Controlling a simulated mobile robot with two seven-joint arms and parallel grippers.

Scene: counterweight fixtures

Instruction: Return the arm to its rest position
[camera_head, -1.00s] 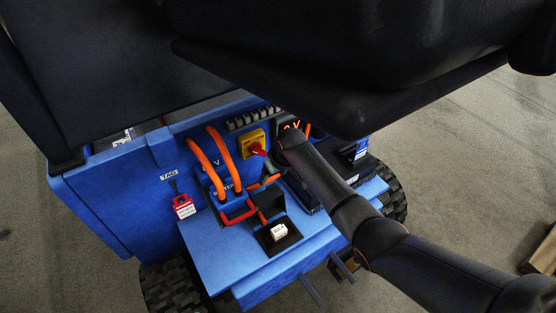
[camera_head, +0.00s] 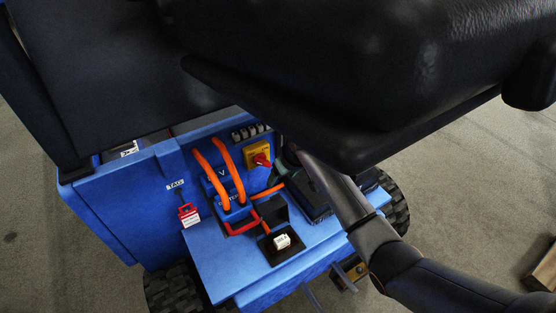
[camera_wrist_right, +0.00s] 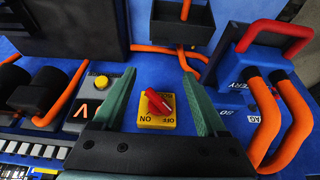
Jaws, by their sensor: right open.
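My right arm (camera_head: 362,225) reaches in from the lower right of the head view toward a blue machine (camera_head: 120,195). Its wrist is partly hidden under a large black padded part. In the right wrist view my right gripper (camera_wrist_right: 155,80) has two green fingers spread wide with nothing between the tips. A red rotary switch on a yellow ON/OFF plate (camera_wrist_right: 157,108) shows between and beyond the fingers; its knob is turned at a slant. The switch also shows in the head view (camera_head: 258,155). My left gripper is not in view.
Orange cables (camera_head: 222,170) run from a blue connector with a red handle (camera_head: 242,224). A red tag (camera_head: 189,215) hangs on the blue panel. The black padding overhangs the arm. Open floor lies to the right.

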